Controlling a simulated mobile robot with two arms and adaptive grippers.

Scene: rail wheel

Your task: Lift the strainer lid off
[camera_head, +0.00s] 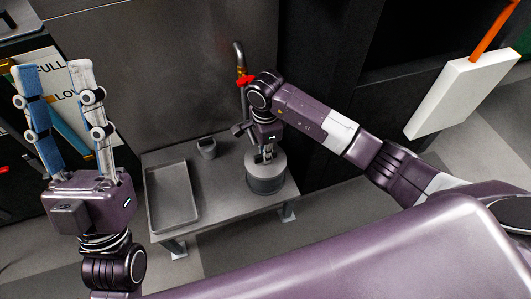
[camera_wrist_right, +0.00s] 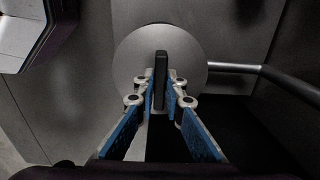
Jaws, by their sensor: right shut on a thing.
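The strainer (camera_head: 266,185) is a grey cylinder at the right end of a low metal table, with a round lid on its top. In the right wrist view the lid is a pale grey disc (camera_wrist_right: 130,52) with a dark upright handle (camera_wrist_right: 161,66). My right gripper (camera_head: 266,155) is above the strainer. Its blue-padded fingers (camera_wrist_right: 161,88) are shut on the lid's handle. I cannot tell whether the lid touches the strainer body. My left gripper (camera_head: 53,70) is open and empty, fingers up, left of the table.
A shallow grey tray (camera_head: 172,197) lies on the table's left part (camera_head: 218,205). A small grey cup (camera_head: 207,147) stands at the back. A vertical pipe with a red valve handle (camera_head: 246,81) rises behind the strainer.

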